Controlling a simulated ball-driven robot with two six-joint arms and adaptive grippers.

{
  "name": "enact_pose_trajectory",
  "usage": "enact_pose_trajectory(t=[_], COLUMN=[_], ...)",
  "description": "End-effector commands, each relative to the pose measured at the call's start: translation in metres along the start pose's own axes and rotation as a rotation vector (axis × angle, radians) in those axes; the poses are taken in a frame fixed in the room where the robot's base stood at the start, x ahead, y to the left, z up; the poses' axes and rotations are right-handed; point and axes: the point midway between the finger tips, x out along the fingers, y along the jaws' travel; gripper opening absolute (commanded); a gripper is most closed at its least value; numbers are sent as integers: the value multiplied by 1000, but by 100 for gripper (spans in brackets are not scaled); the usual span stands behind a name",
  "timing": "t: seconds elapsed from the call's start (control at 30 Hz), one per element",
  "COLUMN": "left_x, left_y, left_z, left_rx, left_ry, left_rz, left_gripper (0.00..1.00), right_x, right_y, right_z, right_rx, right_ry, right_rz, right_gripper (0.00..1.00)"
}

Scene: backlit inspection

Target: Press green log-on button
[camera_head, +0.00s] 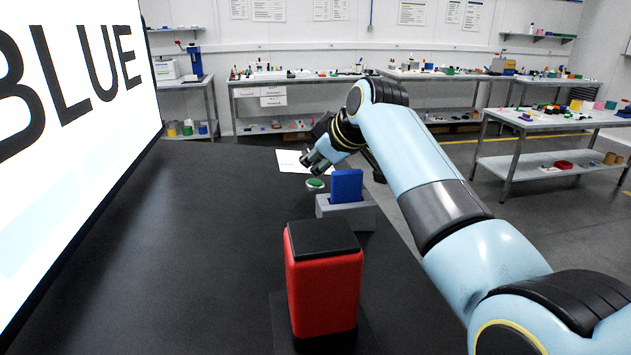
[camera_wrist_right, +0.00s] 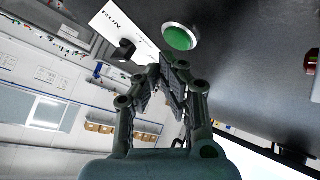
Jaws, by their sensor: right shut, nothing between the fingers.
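The green button (camera_head: 315,183) sits in a pale round ring on the dark table (camera_head: 205,205), near its far right edge. It also shows in the right wrist view (camera_wrist_right: 180,37), just beyond the fingertips. My right gripper (camera_head: 309,163) is shut and empty, just above and behind the button in the head view. In the right wrist view the fingertips of my right gripper (camera_wrist_right: 172,62) point toward the button, and a gap to it seems to show. Whether they touch it I cannot tell. My left gripper is not in view.
A blue block (camera_head: 346,186) stands in a grey holder (camera_head: 359,215) close to the button. A red block with a black top (camera_head: 324,280) stands nearer. A large bright screen reading "BLUE" (camera_head: 75,100) fills the left. A white sheet (camera_head: 290,161) lies behind the button.

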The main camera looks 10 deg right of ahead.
Motion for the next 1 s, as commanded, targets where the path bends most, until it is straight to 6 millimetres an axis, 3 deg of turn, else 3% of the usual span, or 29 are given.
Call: enact_pose_trajectory(t=[1.0], left_x=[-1], left_y=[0], left_z=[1], left_rx=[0], left_ry=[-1], left_rz=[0], left_gripper=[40], right_x=[7], right_y=[-5], right_z=[5], right_rx=[0], right_ry=[0], right_rz=[0], right_gripper=[0])
